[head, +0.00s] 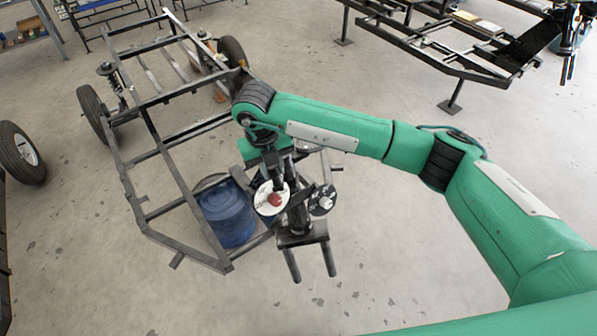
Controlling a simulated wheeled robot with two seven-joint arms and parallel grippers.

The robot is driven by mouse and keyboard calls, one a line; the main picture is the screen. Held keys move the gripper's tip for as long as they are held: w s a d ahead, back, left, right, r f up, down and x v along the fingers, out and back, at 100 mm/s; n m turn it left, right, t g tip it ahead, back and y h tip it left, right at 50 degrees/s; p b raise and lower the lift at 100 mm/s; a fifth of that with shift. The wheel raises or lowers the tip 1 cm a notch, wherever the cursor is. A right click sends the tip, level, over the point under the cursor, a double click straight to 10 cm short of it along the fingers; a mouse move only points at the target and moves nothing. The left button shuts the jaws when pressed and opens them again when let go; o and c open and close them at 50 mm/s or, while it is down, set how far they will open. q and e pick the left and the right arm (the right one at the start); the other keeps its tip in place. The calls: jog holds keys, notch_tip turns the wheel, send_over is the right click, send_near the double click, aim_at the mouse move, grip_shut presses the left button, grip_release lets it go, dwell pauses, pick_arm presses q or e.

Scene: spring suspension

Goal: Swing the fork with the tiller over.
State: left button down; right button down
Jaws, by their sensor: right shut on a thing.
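The fork (302,239) is a dark crown with two prongs pointing toward the bottom of the picture. It sits at the near right end of a dark tube frame (157,153), below a dark upright column. My right gripper (277,184) reaches down at the top of this column, shut on a dark part that I take to be the tiller; the wrist and gripper hide most of it. A white round plate with a red centre (274,199) is beside the fingers. A dark disc with a pale centre (322,201) is to the right. My left gripper is out of view.
A blue drum (226,213) stands by the frame's near end. Wheels are at the frame's far end, and a loose wheel (20,150) is at the left edge. Another dark frame (440,45) stands on supports at the upper right. The floor around the fork's prongs is clear.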

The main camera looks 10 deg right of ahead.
jog(key=shift+a+f+m, duration=0.2)
jog(key=shift+a+m, duration=0.1)
jog(key=shift+a, duration=0.2)
jog(key=shift+w+a+m+h+b, duration=0.1)
jog(key=shift+a+m+h+b, duration=0.35)
jog(key=shift+a+b, duration=0.25)
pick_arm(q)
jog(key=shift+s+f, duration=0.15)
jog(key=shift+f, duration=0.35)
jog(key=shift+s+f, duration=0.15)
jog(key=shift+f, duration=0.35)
pick_arm(e)
jog(key=c, duration=1.2)
grip_release()
